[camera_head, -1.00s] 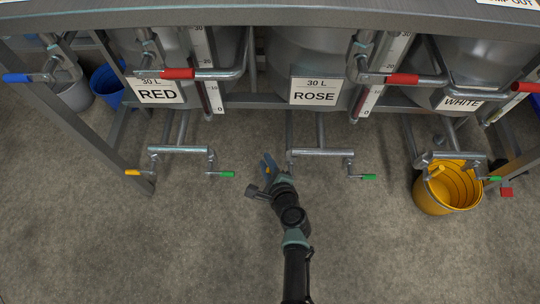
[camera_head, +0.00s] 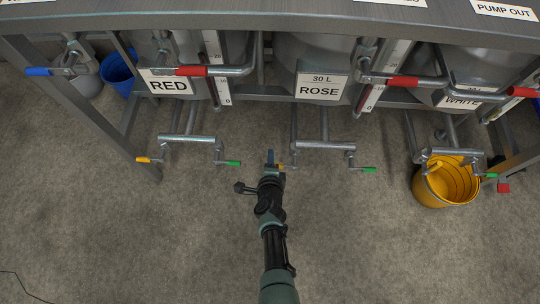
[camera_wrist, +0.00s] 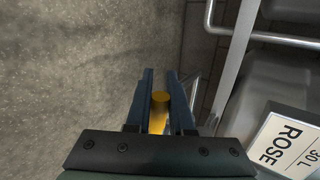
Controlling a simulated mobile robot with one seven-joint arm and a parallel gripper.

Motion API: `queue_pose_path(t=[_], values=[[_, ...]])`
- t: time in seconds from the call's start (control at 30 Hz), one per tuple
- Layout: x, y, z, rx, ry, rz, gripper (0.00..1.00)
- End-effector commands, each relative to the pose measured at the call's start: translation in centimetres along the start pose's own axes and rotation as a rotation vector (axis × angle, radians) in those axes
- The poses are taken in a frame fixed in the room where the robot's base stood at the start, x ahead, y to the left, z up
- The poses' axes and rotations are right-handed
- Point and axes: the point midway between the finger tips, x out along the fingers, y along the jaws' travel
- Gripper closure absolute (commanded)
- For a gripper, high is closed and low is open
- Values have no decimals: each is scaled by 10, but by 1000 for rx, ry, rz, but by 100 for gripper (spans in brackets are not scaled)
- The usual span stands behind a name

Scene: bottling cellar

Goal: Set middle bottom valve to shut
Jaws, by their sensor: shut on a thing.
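The ROSE tank (camera_head: 318,70) stands in the middle, with a low pipe (camera_head: 322,144) below and in front of it. A yellow valve handle (camera_head: 282,166) is at that pipe's left end, and a green handle (camera_head: 368,170) is at its right end. My gripper (camera_head: 270,156) is at the left end, shut on the yellow handle. In the wrist view the yellow handle (camera_wrist: 160,102) shows between the two blue fingers of my gripper (camera_wrist: 160,75). The valve body is mostly hidden there.
The RED tank's low pipe (camera_head: 187,138) is to the left, with yellow and green handles. A yellow bucket (camera_head: 447,190) stands at right under the WHITE tank's pipe. Red-handled pipes (camera_head: 215,71) run above. The concrete floor in front is clear.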

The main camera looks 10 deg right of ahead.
Motion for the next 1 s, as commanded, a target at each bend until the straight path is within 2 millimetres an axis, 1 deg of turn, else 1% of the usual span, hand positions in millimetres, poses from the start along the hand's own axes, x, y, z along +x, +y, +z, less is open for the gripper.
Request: queue_pose_path(t=[0.03,0.23,0.87,0.9,0.97,1.0], values=[[0,4,-2,-11,10,7,100],[2,6,-3,-48,36,7,100],[3,8,-4,-69,53,5,100],[3,8,-4,-69,53,5,78],[3,8,-4,-69,53,4,67],[3,8,-4,-69,53,4,60]])
